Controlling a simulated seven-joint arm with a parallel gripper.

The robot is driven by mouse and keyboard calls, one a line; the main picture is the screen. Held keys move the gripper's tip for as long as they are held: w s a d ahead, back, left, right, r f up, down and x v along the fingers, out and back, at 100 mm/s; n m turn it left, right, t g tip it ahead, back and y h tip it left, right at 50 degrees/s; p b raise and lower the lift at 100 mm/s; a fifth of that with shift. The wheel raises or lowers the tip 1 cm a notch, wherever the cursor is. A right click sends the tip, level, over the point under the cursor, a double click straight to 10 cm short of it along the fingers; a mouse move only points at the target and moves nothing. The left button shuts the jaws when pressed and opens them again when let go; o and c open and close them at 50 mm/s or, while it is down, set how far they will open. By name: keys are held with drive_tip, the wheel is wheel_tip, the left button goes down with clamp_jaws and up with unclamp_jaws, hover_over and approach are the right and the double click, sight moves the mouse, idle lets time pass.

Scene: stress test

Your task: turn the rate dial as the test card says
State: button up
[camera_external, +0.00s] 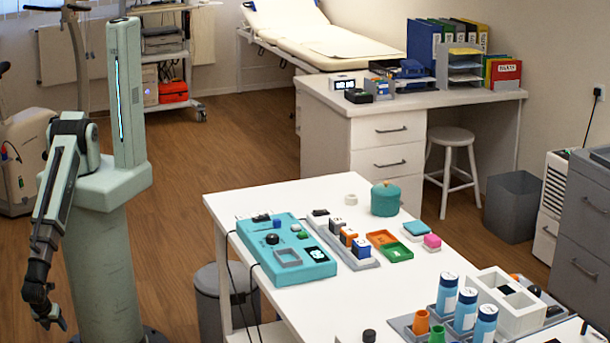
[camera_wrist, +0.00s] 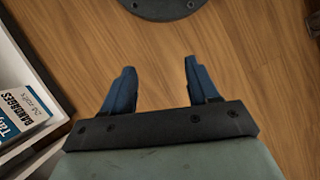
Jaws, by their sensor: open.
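A turquoise control box (camera_external: 256,243) lies on the near white table. I cannot make out the test card. My gripper (camera_external: 46,318) hangs low at the far left, away from the table. In the wrist view my gripper (camera_wrist: 160,78) is open and empty above the wooden floor.
A grey bin (camera_external: 208,300) stands beside the table. A box labelled bandages (camera_wrist: 22,110) shows at left in the wrist view.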

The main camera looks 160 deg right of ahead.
drive_tip(key=w+a+r+n+t, duration=0.1)
drive_tip(key=w+a+r+n, duration=0.3)
drive_tip(key=a, duration=0.7)
drive_tip(key=w+a+r+n+t, duration=0.1)
drive_tip(key=w+a+r, duration=0.2)
drive_tip(key=a+r, duration=0.55)
drive_tip(key=w+a+r+n+t, duration=0.1)
drive_tip(key=w+a+r+n, duration=0.2)
drive_tip(key=a, duration=1.1)
drive_tip(key=s+a+r+n+t, duration=0.1)
drive_tip(key=s+a+r+n, duration=0.15)
drive_tip(key=a+r, duration=0.55)
drive_tip(key=s+a+r+n+t, duration=0.15)
drive_tip(key=s+a+r, duration=0.35)
drive_tip(key=a, duration=0.6)
wheel_tip(320, 180, up, 26)
drive_tip(key=n+y, duration=0.2)
drive_tip(key=n, duration=0.5)
hover_over(272, 236)
wheel_tip(272, 236, down, 12)
drive_tip(key=shift+s+f, duration=0.15)
drive_tip(key=shift+f, duration=0.1)
drive_tip(key=c, duration=1)
